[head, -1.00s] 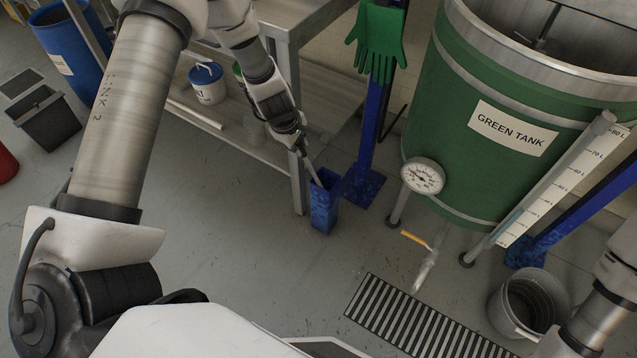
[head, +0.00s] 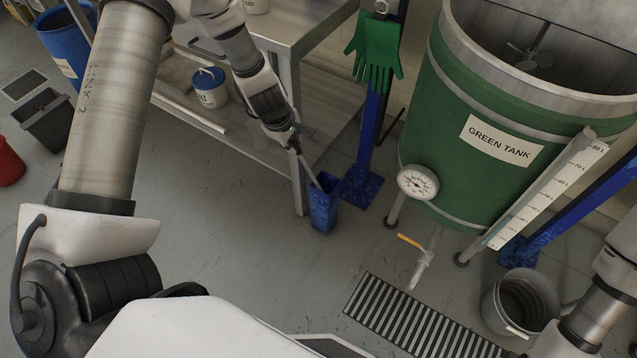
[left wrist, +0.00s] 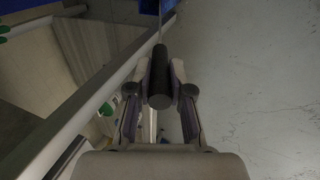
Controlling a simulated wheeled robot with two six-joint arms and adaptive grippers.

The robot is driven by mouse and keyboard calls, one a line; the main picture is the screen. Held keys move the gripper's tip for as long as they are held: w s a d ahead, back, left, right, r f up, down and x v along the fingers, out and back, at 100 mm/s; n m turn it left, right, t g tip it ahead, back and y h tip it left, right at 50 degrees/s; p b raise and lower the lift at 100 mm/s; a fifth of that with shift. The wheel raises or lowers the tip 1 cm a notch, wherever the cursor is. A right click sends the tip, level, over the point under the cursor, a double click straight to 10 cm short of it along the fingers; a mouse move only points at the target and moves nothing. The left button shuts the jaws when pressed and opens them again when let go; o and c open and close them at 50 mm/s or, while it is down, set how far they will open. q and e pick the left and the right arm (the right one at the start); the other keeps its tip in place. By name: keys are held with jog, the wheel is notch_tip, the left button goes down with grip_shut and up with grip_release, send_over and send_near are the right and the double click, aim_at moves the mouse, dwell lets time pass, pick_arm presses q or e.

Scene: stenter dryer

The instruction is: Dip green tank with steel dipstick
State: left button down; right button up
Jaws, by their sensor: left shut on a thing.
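My left gripper (head: 287,135) is shut on the black handle of the steel dipstick. The handle (left wrist: 159,76) shows between the fingers in the left wrist view. The thin dipstick rod (head: 308,171) runs down from the gripper into the top of a blue square holder (head: 324,207) on the floor; its lower end is hidden inside. The green tank (head: 470,105), with a "GREEN TANK" label, stands to the right. Its top is open and a stirrer (head: 528,55) shows inside. My right gripper is not in view; only part of that arm shows at the lower right.
A metal bench (head: 297,150) stands close behind my left gripper. A blue post (head: 372,135) with green gloves (head: 375,50) stands between holder and tank. The tank carries a dial gauge (head: 417,182) and level scale (head: 545,195). A bucket (head: 520,303) and floor grate (head: 410,318) lie below.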

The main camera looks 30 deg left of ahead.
pick_arm(q)
jog(key=p+v, duration=1.6)
jog(key=v, duration=0.3)
jog(key=shift+s+r+p, duration=0.15)
jog(key=shift+r+p, duration=0.2)
jog(key=shift+d, duration=0.1)
jog(key=b+x, duration=0.9)
jog(key=x, duration=0.1)
jog(key=shift+f, duration=0.1)
